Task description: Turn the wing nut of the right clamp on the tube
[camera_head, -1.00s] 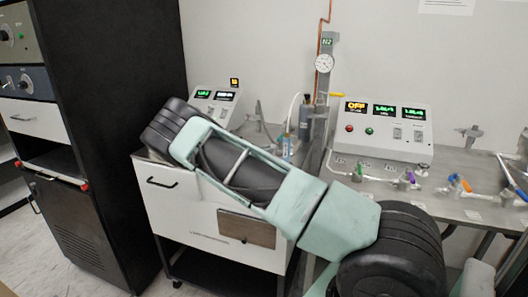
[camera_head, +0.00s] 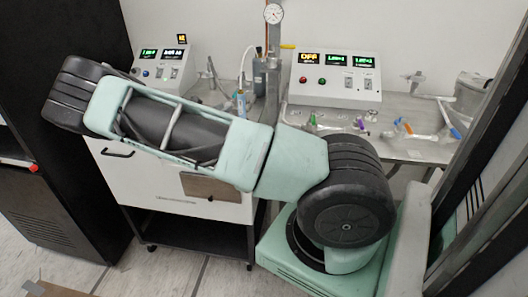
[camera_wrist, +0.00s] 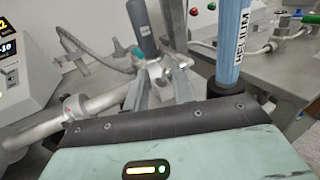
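In the wrist view, my gripper (camera_wrist: 160,78) reaches out with its two grey fingers apart. A pale metal clamp-like fitting (camera_wrist: 156,70) shows between and just beyond the fingertips; whether they touch it is unclear. A pale tube (camera_wrist: 100,103) runs from the lower left towards the fingers. A ring with a reddish mark (camera_wrist: 71,107) sits around this tube left of the fingers. I cannot make out a wing nut clearly or tell which clamp is the right one. In the head view my gripper is hidden behind my arm.
A blue HELIUM cylinder (camera_wrist: 231,45) stands close to the right of my gripper. A dark grey upright cylinder (camera_wrist: 141,27) stands beyond the fingers. A control box (camera_head: 335,78) and colored valves (camera_head: 404,126) sit on the right bench. A black cabinet (camera_head: 75,190) is at the left.

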